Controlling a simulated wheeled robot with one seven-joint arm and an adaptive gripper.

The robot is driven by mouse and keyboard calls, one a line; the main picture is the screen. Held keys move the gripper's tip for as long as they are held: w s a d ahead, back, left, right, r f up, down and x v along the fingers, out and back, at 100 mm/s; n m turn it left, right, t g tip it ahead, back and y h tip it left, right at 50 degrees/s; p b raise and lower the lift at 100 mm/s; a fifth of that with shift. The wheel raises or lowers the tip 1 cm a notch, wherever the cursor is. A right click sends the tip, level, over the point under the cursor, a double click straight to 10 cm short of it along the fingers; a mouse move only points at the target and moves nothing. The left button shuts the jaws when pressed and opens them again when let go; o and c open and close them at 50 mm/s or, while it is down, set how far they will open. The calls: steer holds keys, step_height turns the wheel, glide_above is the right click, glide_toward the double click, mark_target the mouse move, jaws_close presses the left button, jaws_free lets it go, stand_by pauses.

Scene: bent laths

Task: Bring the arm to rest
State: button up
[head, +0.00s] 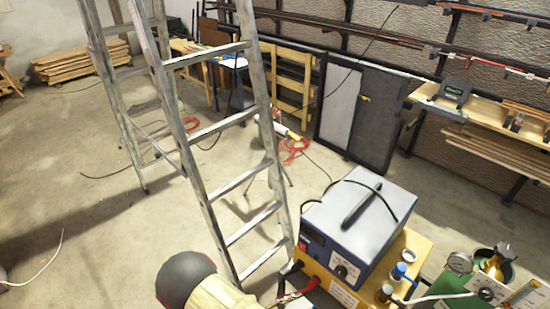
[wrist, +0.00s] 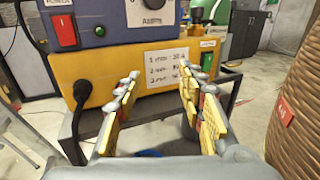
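My gripper (wrist: 159,82) shows in the wrist view with its two yellow-padded fingers spread apart. Nothing is between them. In the head view the same yellow box (head: 345,292) and blue-grey unit (head: 352,215) stand at lower right. I cannot make out my gripper's fingers in the head view.
An aluminium stepladder (head: 192,150) stands left of the yellow box. A green machine (head: 455,288) is at bottom right. In the wrist view a brown ribbed cylinder (wrist: 300,115) rises close on the right. The concrete floor (head: 60,180) at left is mostly clear.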

steer(key=s+d+r+m+g+y, duration=0.1)
steer(key=s+r+m+g+y, duration=0.4)
steer(key=r+m, duration=0.35)
steer(key=s+r+m+g+y, duration=0.2)
steer(key=r+m+g+y, duration=0.2)
steer(key=r+m+y, duration=0.4)
steer(key=s+d+r+m+t+y+b, duration=0.1)
steer(key=d+r+m+t, duration=0.2)
steer(key=r, duration=0.7)
steer(key=s+d+r+m+t+y, duration=0.1)
steer(key=d+r+m+t+y, duration=0.1)
steer(key=d+r, duration=0.5)
step_height(320, 180, up, 4)
steer(key=m+t, duration=0.1)
steer(key=t, duration=0.1)
steer(key=shift+d+t+b, duration=0.3)
steer(key=shift+d+b, duration=0.05)
steer(key=shift+f+m, duration=0.1)
steer(key=shift+m, duration=0.15)
steer(key=shift+c, duration=1.1)
